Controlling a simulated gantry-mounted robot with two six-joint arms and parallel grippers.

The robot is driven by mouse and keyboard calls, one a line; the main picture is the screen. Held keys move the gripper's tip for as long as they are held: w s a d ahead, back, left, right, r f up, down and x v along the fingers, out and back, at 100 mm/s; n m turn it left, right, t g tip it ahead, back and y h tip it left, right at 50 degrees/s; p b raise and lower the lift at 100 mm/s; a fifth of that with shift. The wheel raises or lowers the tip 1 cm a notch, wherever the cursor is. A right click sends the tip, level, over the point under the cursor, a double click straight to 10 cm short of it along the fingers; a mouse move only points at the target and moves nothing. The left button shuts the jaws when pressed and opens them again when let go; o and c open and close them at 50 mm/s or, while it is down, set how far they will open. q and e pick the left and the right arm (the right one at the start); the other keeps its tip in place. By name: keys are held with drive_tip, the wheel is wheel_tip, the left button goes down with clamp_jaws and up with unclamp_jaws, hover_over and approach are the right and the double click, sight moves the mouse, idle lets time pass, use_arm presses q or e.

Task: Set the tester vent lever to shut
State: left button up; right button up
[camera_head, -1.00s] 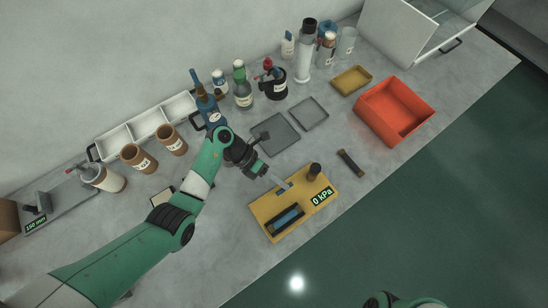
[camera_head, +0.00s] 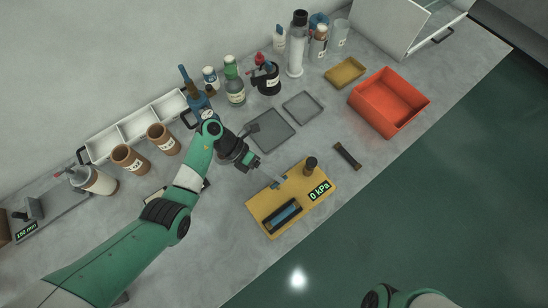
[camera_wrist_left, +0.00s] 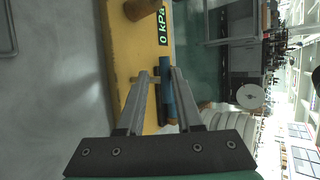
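The tester is a yellow board (camera_head: 318,178) with a green 0 kPa display (camera_head: 319,190); it also shows in the left wrist view (camera_wrist_left: 120,50). A dark cradle with a blue bar (camera_head: 283,216) lies along its front left, and a dark upright cylinder (camera_head: 310,166) stands at its back right. A small blue-grey piece (camera_head: 279,183), perhaps the vent lever, is at the back edge. My right gripper is out of view.
A small dark bar (camera_head: 347,156) and a red-orange bin (camera_head: 418,117) are right of the tester. Two grey trays (camera_head: 270,131) lie behind it. Bottles, brown cups (camera_head: 129,158) and a white divided tray (camera_head: 143,112) line the back. The front bench edge is close to the tester.

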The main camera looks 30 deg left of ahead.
use_arm(q)
drive_tip(key=shift+o, duration=0.9)
drive_tip(key=shift+r, duration=0.1)
drive_tip(key=shift+a+r, duration=0.1)
drive_tip(key=shift+a, duration=0.05)
drive_tip(key=p+v, duration=0.1)
drive_tip(key=v, duration=1)
drive_tip(key=shift+a, duration=0.1)
